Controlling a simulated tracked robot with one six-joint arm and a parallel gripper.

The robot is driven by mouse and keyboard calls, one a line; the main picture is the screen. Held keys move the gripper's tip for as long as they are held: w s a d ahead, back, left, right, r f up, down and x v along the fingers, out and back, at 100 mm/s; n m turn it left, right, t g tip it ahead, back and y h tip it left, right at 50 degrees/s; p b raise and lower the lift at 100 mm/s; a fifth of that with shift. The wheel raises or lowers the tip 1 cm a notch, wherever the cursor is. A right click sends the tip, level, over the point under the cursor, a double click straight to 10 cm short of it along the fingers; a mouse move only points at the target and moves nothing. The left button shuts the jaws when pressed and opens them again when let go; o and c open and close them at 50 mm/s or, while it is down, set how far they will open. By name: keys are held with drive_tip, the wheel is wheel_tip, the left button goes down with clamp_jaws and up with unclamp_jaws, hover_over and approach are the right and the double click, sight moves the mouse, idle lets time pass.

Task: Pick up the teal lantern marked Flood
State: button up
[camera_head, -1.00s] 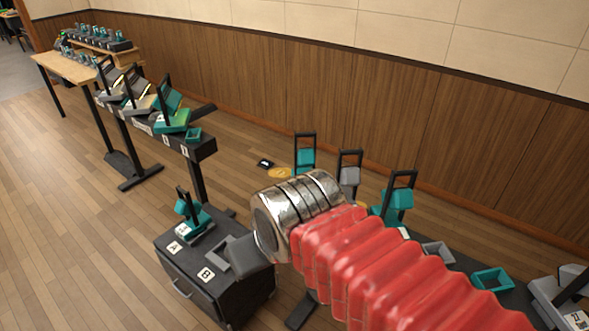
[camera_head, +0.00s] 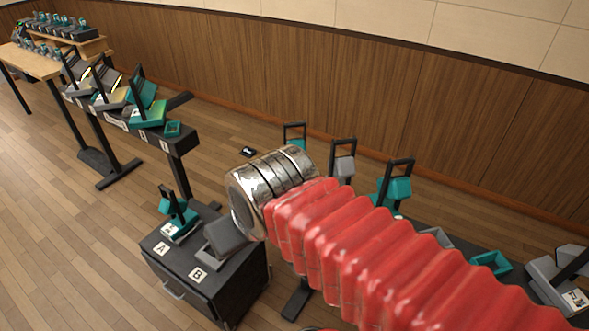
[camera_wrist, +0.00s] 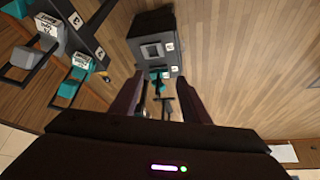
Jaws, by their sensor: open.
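A teal lantern (camera_head: 178,213) with a dark handle and a white label stands at slot A on the black cabinet (camera_head: 225,290). It also shows in the wrist view (camera_wrist: 158,74), beyond the open fingers of my gripper (camera_wrist: 158,96) and apart from them, with its handle pointing toward me. Its label is too small to read. Another teal lantern (camera_head: 394,188) stands on the rack behind my arm, and one (camera_head: 148,103) sits on the rack at left. In the wrist view, a labelled teal lantern (camera_wrist: 76,76) is at the left. The fingers are hidden in the head view.
Slot B's grey socket (camera_wrist: 152,50) is on the cabinet beside the lantern. A grey lantern (camera_head: 343,164) stands on the rack behind my arm. An empty teal socket (camera_head: 491,262) is at right. Wood floor (camera_head: 75,245) is clear left of the cabinet.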

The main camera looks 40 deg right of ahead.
drive_tip(key=o, duration=0.9)
drive_tip(key=w+d+f+m+t+h, duration=0.1)
drive_tip(key=w+d+f, duration=0.2)
drive_tip(key=w+d, duration=0.4)
drive_tip(key=w, duration=0.3)
drive_tip(key=shift+w+f+t+h, duration=0.2)
drive_tip(key=shift+w+t+h, duration=0.05)
drive_tip(key=shift+t+h, duration=0.05)
drive_tip(key=shift+o, duration=0.7)
drive_tip(key=w+d+f+m+t+h, duration=0.1)
drive_tip(key=w+d+f, duration=0.4)
drive_tip(key=w+d, duration=0.2)
drive_tip(key=shift+d+m, duration=0.3)
drive_tip(key=shift+d, duration=0.45)
drive_tip(key=w+d+f+m+t+h, duration=0.1)
drive_tip(key=d+f+t, duration=0.1)
drive_tip(key=d+f, duration=0.4)
drive_tip(key=w+d+f+m+t+h, duration=0.1)
drive_tip(key=d+f+t+h, duration=0.1)
drive_tip(key=d+f, duration=0.4)
drive_tip(key=d, duration=0.3)
drive_tip(key=shift+w+f, duration=0.15)
drive_tip(key=shift+w, duration=0.15)
drive_tip(key=shift+w+d, duration=0.1)
